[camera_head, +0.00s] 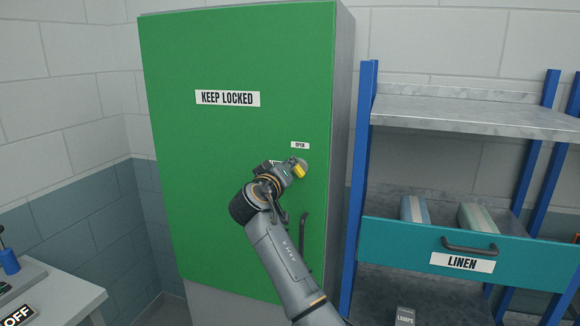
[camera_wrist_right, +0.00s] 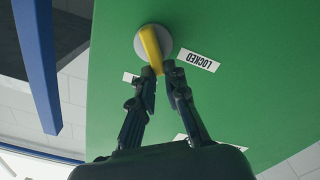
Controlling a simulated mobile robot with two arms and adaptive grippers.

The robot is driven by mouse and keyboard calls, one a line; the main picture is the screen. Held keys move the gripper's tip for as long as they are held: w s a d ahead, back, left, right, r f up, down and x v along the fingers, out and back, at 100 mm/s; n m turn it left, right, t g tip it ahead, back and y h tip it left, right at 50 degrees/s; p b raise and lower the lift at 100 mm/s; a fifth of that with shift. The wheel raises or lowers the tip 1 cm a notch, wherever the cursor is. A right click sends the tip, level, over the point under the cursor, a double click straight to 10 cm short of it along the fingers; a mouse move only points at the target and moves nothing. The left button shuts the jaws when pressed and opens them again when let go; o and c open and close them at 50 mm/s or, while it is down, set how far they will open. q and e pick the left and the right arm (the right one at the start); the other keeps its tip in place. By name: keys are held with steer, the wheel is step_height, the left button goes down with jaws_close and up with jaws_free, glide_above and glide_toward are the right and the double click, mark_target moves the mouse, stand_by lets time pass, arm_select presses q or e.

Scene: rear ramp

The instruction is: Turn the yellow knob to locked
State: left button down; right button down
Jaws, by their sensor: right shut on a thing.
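The yellow knob (camera_head: 299,171) is on the green cabinet door (camera_head: 230,180), near its right edge. In the right wrist view the yellow knob (camera_wrist_right: 151,46) sits on a round grey plate (camera_wrist_right: 166,38). My right gripper (camera_head: 292,172) is at the knob, and the wrist view shows its fingers (camera_wrist_right: 160,72) shut on the knob's near end. An "OPEN" label (camera_head: 300,145) is above the knob. A "LOCKED" label (camera_wrist_right: 197,60) shows beside the plate in the wrist view. My left gripper is not in view.
A dark door handle (camera_head: 303,240) is below the knob, close to my right arm. A blue-post shelf rack (camera_head: 365,150) with a teal "LINEN" drawer (camera_head: 400,238) stands at the right. A grey table (camera_head: 60,298) is at the lower left.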

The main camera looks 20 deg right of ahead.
steer(key=n, duration=0.3)
steer(key=f+n+p, duration=0.1)
steer(key=n, duration=0.2)
steer(key=f+n+p, duration=0.1)
steer(key=n, duration=0.3)
steer(key=shift+w+a, duration=0.3)
steer(key=shift+a, duration=0.05)
steer(key=shift+n, duration=0.3)
steer(key=c, duration=1.5)
jaws_free()
steer(key=shift+o, duration=0.7)
steer(key=shift+w+d+f, duration=0.1)
steer(key=shift+f, duration=0.05)
